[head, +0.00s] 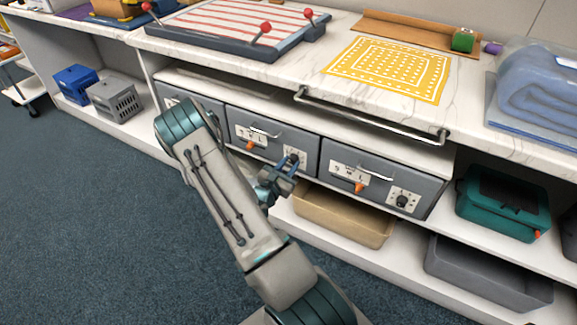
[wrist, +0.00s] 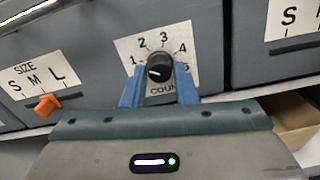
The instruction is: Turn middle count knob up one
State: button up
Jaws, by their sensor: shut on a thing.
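The middle count knob (wrist: 159,67) is a round black dial on a white plate marked COUNT (wrist: 157,51), numbered from 1 at left over the top to the right. A pale mark shows on the knob's lower left, roughly on the side of the 1; its exact setting is hard to read. My gripper (wrist: 159,84) has its blue fingers on either side of the knob and is shut on it. In the head view my gripper (head: 290,163) reaches the middle drawer (head: 300,142) and largely hides the knob.
The middle drawer's size slider (wrist: 46,104) has an orange tab, left of the knob. The right drawer (head: 345,185) has its own black count knob (head: 402,201). A metal rail (head: 370,118) runs along the counter's front edge above. A tan bin (head: 340,219) sits below.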

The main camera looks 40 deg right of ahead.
jog(key=m, duration=0.3)
jog(key=shift+f+b, duration=0.1)
jog(key=shift+b, duration=0.25)
jog(key=shift+m+b, duration=0.55)
jog(key=shift+m, duration=1.35)
jog(key=o, duration=1)
jog(key=shift+a, duration=0.1)
jog(key=p+v, duration=0.2)
jog(key=v, duration=1.1)
jog(key=shift+s+a, duration=0.2)
jog(key=shift+a, duration=0.15)
